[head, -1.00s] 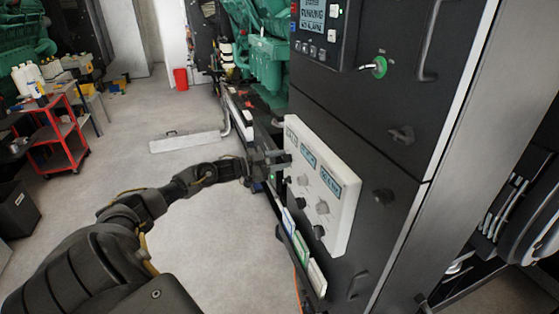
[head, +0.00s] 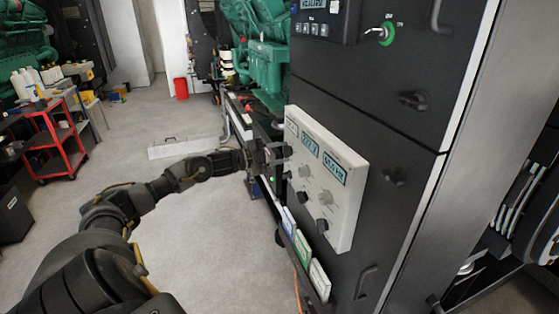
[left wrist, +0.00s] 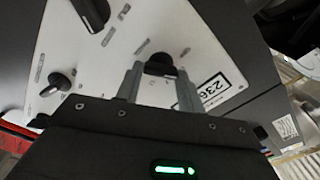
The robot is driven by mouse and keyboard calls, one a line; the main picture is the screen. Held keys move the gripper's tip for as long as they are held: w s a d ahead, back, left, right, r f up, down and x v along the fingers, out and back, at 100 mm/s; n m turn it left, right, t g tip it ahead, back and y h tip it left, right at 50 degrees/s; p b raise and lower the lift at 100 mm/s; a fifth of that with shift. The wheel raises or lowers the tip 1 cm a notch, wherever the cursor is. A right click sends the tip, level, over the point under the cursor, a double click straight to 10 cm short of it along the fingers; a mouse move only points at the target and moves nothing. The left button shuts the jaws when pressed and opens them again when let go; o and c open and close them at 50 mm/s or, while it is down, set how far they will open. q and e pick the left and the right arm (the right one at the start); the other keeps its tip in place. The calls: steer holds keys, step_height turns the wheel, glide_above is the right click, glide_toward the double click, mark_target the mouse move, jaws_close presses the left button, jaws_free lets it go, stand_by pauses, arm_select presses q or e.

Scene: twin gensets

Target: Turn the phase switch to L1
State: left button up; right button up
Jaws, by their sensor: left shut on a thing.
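The cream meter panel (head: 345,215) is mounted on the dark cabinet front, with lit displays on top and several knobs below. It also fills much of the left wrist view (left wrist: 105,60). My left gripper (head: 285,153) is at the panel's left edge in the head view. In the left wrist view its fingers (left wrist: 160,82) stand either side of a black knob (left wrist: 160,64) beside a display (left wrist: 214,88), and it is shut on this knob. The knob's labels are too small to read, and the gripper hides it in the head view. My right gripper is out of view.
Two other black knobs (left wrist: 58,85) (left wrist: 92,10) sit near the held one. A key switch (head: 386,33) and a cabinet handle (head: 413,100) are higher up. Coloured folders (head: 302,250) stand below the panel. Open floor lies left, with a red cart (head: 62,150) beyond.

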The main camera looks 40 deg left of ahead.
arm_select(q)
steer(key=shift+m+b, duration=0.6)
steer(key=shift+m, duration=0.1)
steer(key=o, duration=1)
steer(key=shift+s+a+f, duration=0.1)
steer(key=v, duration=1)
steer(key=shift+s+b, duration=0.25)
steer(key=shift+b, duration=0.2)
